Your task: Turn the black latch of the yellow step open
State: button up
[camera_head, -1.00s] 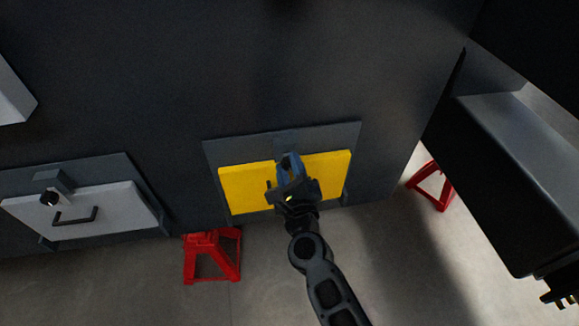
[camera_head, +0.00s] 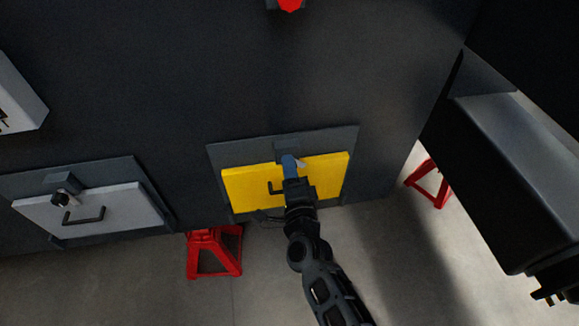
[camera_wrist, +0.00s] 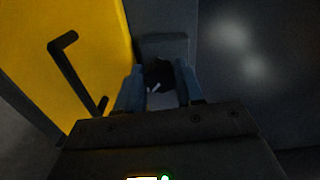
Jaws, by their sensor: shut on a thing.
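The yellow step (camera_head: 246,187) is a flat panel set in a dark grey frame on the chassis wall. It fills the left of the wrist view (camera_wrist: 85,45). A black bar handle (camera_head: 272,187) is on it; the handle also shows in the wrist view (camera_wrist: 80,75). My gripper (camera_head: 289,163) is at the step's top edge, right of the handle. In the wrist view its blue fingers stand on either side of the black latch (camera_wrist: 158,73) and are shut on it. A pale mark shows on the latch. In the head view my gripper hides the latch.
A white panel (camera_head: 110,208) with its own black latch (camera_head: 61,198) and handle is at the left. Red stands (camera_head: 214,252) and (camera_head: 428,183) are on the floor below. A dark box-like part (camera_head: 500,175) juts out at the right.

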jog(key=shift+d+f+n+p, duration=0.1)
jog(key=shift+n+p, duration=0.6)
jog(key=shift+n, duration=1.35)
jog(key=shift+f+n+p, duration=0.1)
jog(key=shift+n+p, duration=0.55)
jog(key=shift+n, duration=1.4)
jog(key=o, duration=1)
jog(key=shift+o, duration=0.2)
jog(key=v, duration=0.7)
jog(key=shift+s+p, duration=0.4)
jog(key=shift+d+r, duration=0.1)
